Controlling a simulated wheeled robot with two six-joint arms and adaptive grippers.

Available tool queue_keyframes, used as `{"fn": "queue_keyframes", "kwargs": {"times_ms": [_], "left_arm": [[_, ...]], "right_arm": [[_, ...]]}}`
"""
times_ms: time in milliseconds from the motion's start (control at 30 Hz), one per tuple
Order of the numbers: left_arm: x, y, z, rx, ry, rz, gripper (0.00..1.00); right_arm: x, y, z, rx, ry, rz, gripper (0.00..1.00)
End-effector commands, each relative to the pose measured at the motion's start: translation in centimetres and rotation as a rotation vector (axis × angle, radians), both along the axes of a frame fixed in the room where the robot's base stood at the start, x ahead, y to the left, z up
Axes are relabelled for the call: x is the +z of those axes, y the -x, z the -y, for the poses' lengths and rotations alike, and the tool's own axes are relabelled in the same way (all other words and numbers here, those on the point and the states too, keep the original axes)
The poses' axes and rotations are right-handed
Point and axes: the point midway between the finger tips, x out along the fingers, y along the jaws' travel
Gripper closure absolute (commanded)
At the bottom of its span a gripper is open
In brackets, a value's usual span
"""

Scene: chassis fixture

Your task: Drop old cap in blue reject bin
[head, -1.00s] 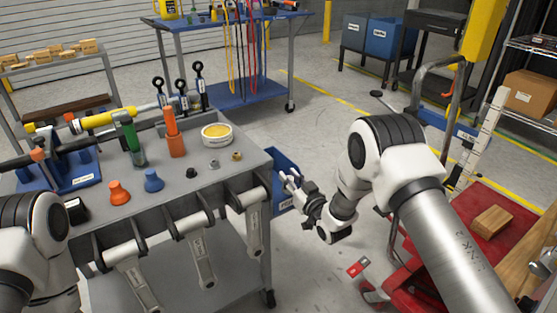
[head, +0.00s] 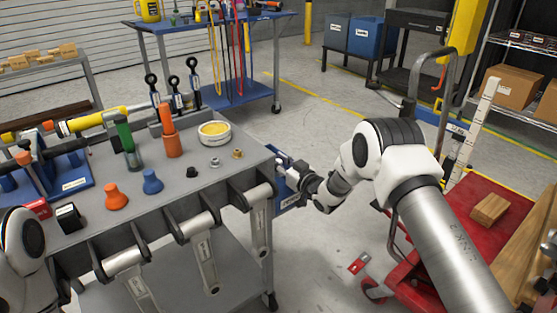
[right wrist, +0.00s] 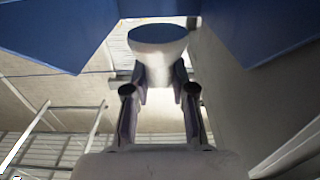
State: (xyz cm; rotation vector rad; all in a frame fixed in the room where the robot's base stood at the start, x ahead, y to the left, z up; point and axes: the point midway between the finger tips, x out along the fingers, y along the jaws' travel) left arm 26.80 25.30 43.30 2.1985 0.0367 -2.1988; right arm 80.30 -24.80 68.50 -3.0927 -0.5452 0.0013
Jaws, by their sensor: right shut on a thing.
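My right gripper (head: 284,163) is at the blue bin (head: 284,188) on the right side of the grey cart. In the right wrist view its fingers (right wrist: 160,88) are shut on a pale cap (right wrist: 158,62) with a dark rounded end. Blue bin walls (right wrist: 265,25) show on both sides of the cap, at the top of that view.
The cart top (head: 200,205) holds an orange bulb-shaped piece (head: 116,198), a blue one (head: 152,182), several small nuts and a round tub (head: 214,134). A red cart (head: 450,225) stands at the right. The floor between the carts is mostly clear.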

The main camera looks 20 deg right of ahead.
Motion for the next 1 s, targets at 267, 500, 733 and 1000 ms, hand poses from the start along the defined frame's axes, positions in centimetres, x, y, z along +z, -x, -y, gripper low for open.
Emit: {"fn": "queue_keyframes", "kwargs": {"times_ms": [267,500,733,1000], "left_arm": [[0.1,0.0,0.0,0.0,0.0,0.0,0.6],[0.1,0.0,0.0,0.0,0.0,0.0,0.6],[0.1,0.0,0.0,0.0,0.0,0.0,0.6],[0.1,0.0,0.0,0.0,0.0,0.0,0.6]], "right_arm": [[0.1,0.0,0.0,0.0,0.0,0.0,0.46],[0.1,0.1,0.0,0.0,0.0,0.0,0.46],[0.1,3.0,1.1,-0.002,-0.003,-0.002,0.46],[0.1,9.3,3.5,-0.003,-0.003,-0.002,0.46]]}}
